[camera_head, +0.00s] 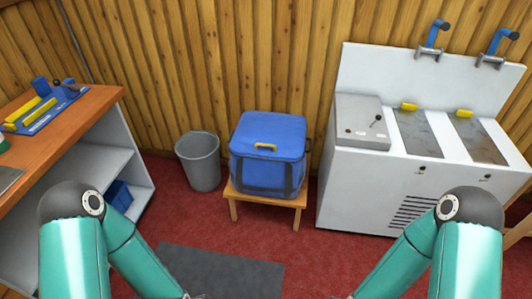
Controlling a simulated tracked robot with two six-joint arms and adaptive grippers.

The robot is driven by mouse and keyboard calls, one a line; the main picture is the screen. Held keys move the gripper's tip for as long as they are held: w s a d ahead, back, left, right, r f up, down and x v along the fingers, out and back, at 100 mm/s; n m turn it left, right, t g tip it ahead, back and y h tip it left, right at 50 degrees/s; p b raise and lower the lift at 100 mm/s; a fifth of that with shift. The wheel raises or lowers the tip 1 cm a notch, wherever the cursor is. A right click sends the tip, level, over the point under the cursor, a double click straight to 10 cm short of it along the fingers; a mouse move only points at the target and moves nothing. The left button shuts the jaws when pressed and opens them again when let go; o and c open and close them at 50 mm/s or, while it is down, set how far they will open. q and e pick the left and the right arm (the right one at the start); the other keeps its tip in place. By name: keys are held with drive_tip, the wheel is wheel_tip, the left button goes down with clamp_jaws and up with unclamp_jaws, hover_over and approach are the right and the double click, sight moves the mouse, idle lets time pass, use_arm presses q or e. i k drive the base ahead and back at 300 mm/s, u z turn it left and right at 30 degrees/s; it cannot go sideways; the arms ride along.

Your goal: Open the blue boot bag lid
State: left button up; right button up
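The blue boot bag (262,175) stands upright on a small wooden stool in the middle of the camera_head view. Its blue lid (270,128) lies closed on top. Dark straps run down the bag's front. My two teal arms come in from the lower left and lower right and reach down to the bottom edge. Both grippers are cut off below the picture, apart from the bag and nearer to me.
A grey bin (199,162) stands left of the stool (264,199). A white cabinet (365,190) with yellow-handled lids stands close on the right. A wooden-topped bench (70,125) is at the left. Red carpet and a grey mat (225,268) lie clear in front.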

sight(257, 133)
drive_tip(key=u, duration=0.3)
drive_tip(key=i, duration=0.55)
drive_tip(key=u, duration=0.6)
drive_tip(key=i, duration=0.75)
drive_tip(key=z, duration=0.15)
